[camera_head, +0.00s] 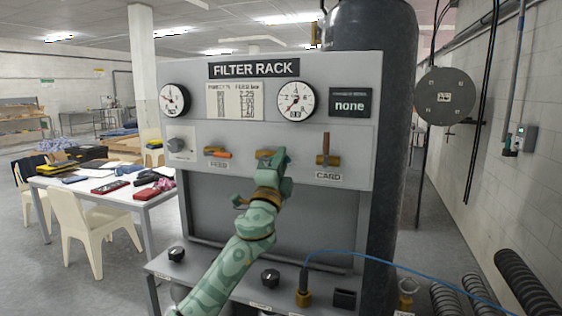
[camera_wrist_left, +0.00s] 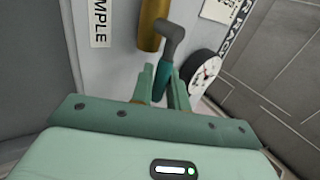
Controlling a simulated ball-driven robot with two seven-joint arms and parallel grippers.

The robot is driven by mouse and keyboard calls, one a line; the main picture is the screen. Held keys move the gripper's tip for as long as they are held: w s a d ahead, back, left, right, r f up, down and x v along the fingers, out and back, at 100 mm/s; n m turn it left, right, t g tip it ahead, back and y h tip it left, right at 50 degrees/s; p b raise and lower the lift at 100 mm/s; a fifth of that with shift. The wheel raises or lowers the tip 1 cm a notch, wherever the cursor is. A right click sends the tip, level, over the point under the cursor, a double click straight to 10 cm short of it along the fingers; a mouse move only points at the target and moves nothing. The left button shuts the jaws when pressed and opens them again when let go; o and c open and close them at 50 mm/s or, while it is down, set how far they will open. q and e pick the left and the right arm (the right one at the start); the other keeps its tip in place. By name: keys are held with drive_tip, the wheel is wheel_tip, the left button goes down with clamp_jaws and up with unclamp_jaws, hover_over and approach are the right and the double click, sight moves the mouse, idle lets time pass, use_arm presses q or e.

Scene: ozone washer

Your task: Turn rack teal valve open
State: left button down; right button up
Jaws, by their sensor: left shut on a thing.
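The grey filter rack (camera_head: 350,80) stands ahead with a row of valves on its panel. The teal valve handle (camera_wrist_left: 164,80), on a grey bent lever from a brass body (camera_wrist_left: 152,22), shows in the left wrist view between my fingers. A label ending in "MPLE" is beside it. In the head view my left gripper (camera_head: 283,160) is at the middle valve (camera_head: 264,154) and hides its handle. My left gripper, also in the wrist view (camera_wrist_left: 163,88), is shut on the teal handle. My right gripper is not in view.
The FEED valve (camera_head: 216,152) is left of my gripper, and the upright CARD valve handle (camera_head: 326,148) is right. Two gauges (camera_head: 174,99) (camera_head: 295,100) sit above. Knobs and a blue hose (camera_head: 380,261) are on the lower ledge. A cluttered table (camera_head: 90,190) stands left.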

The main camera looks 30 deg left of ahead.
use_arm(q)
drive_tip(key=shift+m, duration=0.4)
drive_tip(key=c, duration=1.5)
unclamp_jaws()
drive_tip(key=shift+o, duration=0.5)
drive_tip(key=shift+w+f, duration=0.1)
drive_tip(key=b+v, duration=0.2)
drive_tip(key=v, duration=1.4)
drive_tip(key=shift+f, duration=0.15)
